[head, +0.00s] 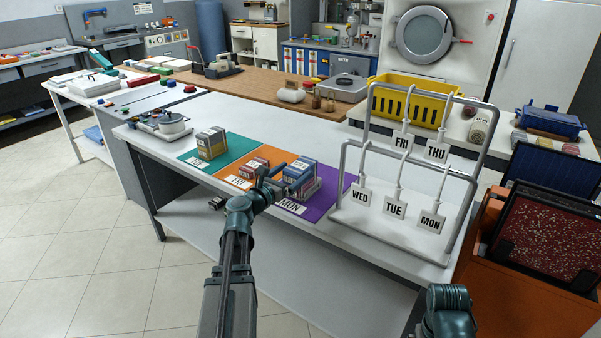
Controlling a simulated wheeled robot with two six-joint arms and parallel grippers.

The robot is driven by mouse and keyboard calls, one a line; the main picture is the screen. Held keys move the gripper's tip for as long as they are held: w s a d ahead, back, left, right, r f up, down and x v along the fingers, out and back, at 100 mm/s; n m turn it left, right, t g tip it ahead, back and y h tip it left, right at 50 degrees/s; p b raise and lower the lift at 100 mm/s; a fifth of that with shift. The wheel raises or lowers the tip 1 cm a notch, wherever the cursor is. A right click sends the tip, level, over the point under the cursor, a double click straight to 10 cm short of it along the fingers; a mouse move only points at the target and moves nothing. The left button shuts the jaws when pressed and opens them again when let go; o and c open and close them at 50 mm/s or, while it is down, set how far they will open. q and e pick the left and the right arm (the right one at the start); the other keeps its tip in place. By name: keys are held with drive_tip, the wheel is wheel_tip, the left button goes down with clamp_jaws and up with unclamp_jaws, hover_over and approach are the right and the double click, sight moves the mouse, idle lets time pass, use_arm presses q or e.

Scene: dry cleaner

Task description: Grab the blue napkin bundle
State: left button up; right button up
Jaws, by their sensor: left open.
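The blue napkin bundle (298,171) sits on the purple mat (325,195) on the white table, with blue and pale layers showing. My left gripper (272,182) is open, just to the left of the bundle and over the front part of the mats. Whether its fingers touch the bundle, I cannot tell. A reddish bundle (252,168) lies on the orange mat (270,157) behind the gripper and is partly hidden. A yellow and grey bundle (211,142) stands on the teal mat (238,144). Of my right arm only a link shows at the bottom right; its gripper is out of view.
A metal rack (343,177) with hanging day tags stands to the right of the mats. A yellow crate (430,104) stands behind the rack. The white table (270,118) is clear behind the mats.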

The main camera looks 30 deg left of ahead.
sight(303, 163)
use_arm(q)
drive_tip(key=shift+w, duration=0.2)
drive_tip(key=w, duration=0.5)
drive_tip(key=shift+d+r, duration=0.15)
drive_tip(key=shift+d, duration=0.1)
drive_tip(key=shift+c, duration=0.3)
drive_tip(key=c, duration=1.3)
drive_tip(key=shift+r, duration=0.15)
